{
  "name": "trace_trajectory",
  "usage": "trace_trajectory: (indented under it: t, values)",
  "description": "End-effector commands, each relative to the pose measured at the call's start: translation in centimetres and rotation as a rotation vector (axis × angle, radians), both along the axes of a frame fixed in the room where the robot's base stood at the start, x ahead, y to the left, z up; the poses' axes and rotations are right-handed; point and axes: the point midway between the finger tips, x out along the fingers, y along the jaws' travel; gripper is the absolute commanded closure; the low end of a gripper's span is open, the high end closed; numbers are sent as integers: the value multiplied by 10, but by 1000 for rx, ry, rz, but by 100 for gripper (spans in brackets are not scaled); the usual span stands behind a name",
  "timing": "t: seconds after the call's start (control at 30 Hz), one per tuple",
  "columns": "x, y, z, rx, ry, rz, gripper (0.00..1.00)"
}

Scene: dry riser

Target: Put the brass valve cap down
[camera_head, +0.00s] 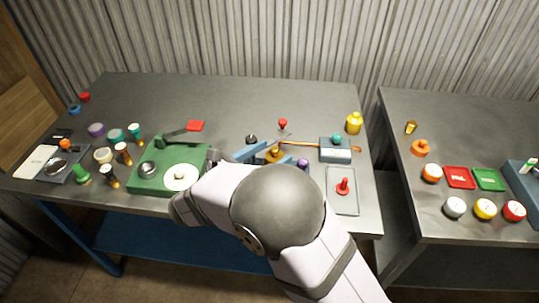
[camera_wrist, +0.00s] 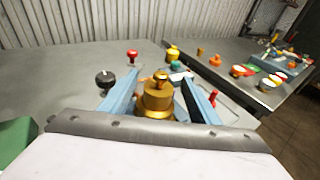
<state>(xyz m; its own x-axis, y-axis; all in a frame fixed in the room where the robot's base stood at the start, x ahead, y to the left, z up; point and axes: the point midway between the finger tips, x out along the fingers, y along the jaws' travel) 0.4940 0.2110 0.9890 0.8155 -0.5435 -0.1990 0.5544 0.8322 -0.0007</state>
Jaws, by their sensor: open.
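The brass valve cap (camera_wrist: 157,101) is a stepped, gold-coloured round piece with a small knob on top. It appears upright between the two blue fingers of my gripper (camera_wrist: 160,88) in the wrist view. The fingers are open, one on each side of the cap. In the head view the cap (camera_head: 273,156) shows only partly, between the blue fingers and beyond my wrist. Its underside is hidden, so I cannot tell what it rests on.
A black knob (camera_head: 251,139) and a red-topped piece (camera_head: 283,124) stand behind the gripper. A purple knob (camera_head: 303,164), a grey-blue box (camera_head: 335,150) and a grey tray (camera_head: 342,206) lie to the right. A green fixture (camera_head: 150,185) is left. The table's back middle is clear.

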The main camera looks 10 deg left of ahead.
Motion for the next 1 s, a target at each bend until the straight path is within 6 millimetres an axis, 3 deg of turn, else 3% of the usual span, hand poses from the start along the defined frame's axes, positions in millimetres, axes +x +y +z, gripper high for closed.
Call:
trace_trajectory:
  t: [0.17, 0.7, 1.0]
  values:
    - [-12, 9, 5, 1, 0, 4, 44]
    - [-85, 57, 23, 2, -1, 3, 44]
    - [-98, 65, 28, 0, 0, 0, 44]
